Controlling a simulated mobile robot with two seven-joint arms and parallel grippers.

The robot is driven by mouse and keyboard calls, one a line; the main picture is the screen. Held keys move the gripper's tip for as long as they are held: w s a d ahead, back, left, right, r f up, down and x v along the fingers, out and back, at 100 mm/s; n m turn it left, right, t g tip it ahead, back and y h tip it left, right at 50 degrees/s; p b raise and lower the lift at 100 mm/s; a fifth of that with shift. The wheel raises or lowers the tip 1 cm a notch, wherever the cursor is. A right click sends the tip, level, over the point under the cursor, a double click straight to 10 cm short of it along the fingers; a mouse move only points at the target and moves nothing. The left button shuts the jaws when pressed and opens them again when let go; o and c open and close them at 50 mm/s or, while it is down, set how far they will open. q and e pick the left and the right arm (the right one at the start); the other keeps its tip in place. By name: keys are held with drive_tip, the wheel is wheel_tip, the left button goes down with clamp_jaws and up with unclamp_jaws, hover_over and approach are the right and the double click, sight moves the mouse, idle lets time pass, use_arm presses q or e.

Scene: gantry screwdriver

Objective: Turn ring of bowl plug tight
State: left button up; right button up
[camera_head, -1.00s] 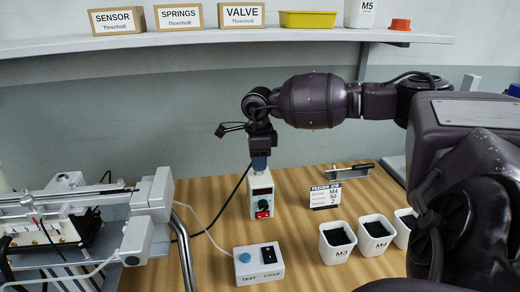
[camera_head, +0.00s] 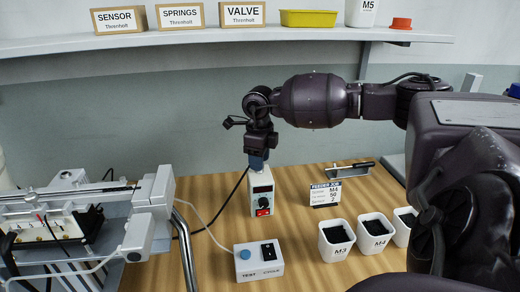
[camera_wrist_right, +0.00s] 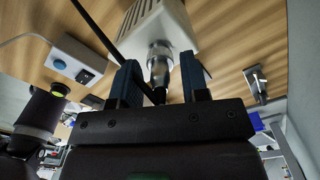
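The bowl plug (camera_wrist_right: 160,60) is a silvery round connector on the end of the white control box (camera_wrist_right: 178,20) in the right wrist view. Its ring stands between the two blue-grey fingers of my right gripper (camera_wrist_right: 160,78). The fingers are open, with a narrow gap showing on each side of the plug. In the head view my right gripper (camera_head: 259,160) points down at the top of the control box (camera_head: 263,192), which has a display, a knob and a red switch. The plug is hidden there by the fingers.
A black cable (camera_wrist_right: 97,28) passes close to the left finger. A test/cycle switch box (camera_head: 259,262) stands in front. Bins marked M3 (camera_head: 337,241) and M4 (camera_head: 374,233) and a job card (camera_head: 325,194) are to the right. Gantry machinery (camera_head: 80,215) fills the left.

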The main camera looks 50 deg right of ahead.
use_arm(q)
drive_tip(key=shift+s, duration=0.1)
use_arm(e)
drive_tip(key=shift+n, duration=0.7)
drive_tip(key=n, duration=0.2)
drive_tip(key=shift+f+n+b, duration=0.1)
drive_tip(key=shift+n+b, duration=0.25)
drive_tip(key=shift+n, duration=1.05)
drive_tip(key=n, duration=0.3)
drive_tip(key=shift+b, duration=0.3)
drive_tip(key=n, duration=0.6)
drive_tip(key=shift+b, duration=0.35)
drive_tip(key=n, duration=0.3)
use_arm(q)
drive_tip(key=shift+g, duration=0.5)
drive_tip(key=shift+s+f, duration=0.3)
drive_tip(key=shift+f, duration=0.4)
drive_tip(key=shift+s+f, duration=0.35)
drive_tip(key=shift+f, duration=0.35)
drive_tip(key=shift+s+f, duration=0.3)
drive_tip(key=shift+f, duration=0.4)
use_arm(e)
drive_tip(key=shift+n, duration=1.1)
